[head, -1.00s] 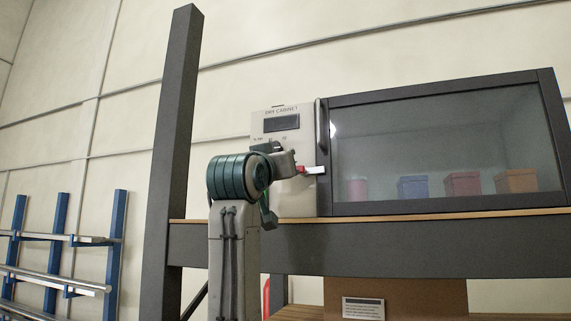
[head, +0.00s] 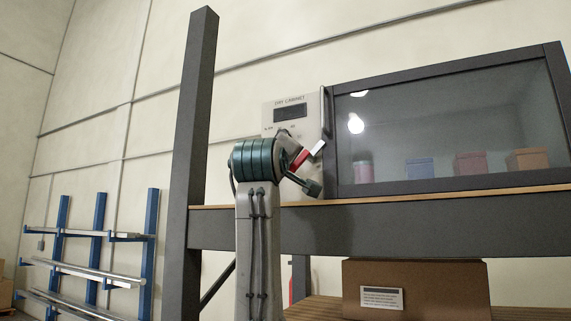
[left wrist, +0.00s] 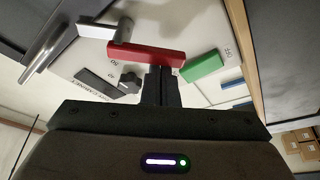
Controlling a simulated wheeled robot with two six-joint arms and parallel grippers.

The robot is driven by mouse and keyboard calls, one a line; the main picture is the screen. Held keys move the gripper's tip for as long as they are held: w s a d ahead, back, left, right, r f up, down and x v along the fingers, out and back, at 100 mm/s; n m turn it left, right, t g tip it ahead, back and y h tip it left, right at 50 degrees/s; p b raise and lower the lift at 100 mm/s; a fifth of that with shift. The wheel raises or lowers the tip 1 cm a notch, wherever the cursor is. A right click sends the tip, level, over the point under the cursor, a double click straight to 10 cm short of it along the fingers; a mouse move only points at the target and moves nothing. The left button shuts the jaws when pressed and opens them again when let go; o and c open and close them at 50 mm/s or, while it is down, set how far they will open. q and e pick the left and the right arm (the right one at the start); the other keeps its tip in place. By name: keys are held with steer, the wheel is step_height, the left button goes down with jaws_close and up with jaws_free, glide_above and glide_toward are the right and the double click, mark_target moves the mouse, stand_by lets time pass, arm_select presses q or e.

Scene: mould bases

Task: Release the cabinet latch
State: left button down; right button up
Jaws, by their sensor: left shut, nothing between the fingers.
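The dry cabinet (head: 290,112) stands on the shelf; its pale left panel carries a dark display. The latch (head: 301,159) has a red bar and a silver piece beside it, both slanting up to the right in the head view. In the left wrist view, the red bar (left wrist: 147,55) lies across the front of my left gripper (left wrist: 161,72). That gripper is shut and empty, its fingertips at the bar's edge; I cannot tell whether they touch. The silver piece (left wrist: 105,28) lies beyond the bar's left end. In the head view my arm hides most of the gripper. My right gripper is out of view.
A vertical door handle (head: 327,112) and glass door (head: 440,125) are right of the latch. A green block (left wrist: 203,66) and a dark knob (left wrist: 129,82) are near the fingers. A dark post (head: 197,120) stands left of my arm. A carton (head: 445,285) sits below.

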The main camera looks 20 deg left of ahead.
arm_select(q)
steer(key=n, duration=0.2)
steer(key=d+f+n+g, duration=0.1)
steer(key=n, duration=0.3)
steer(key=shift+d+f+g+y, duration=0.2)
steer(key=shift+d+g+y, duration=0.2)
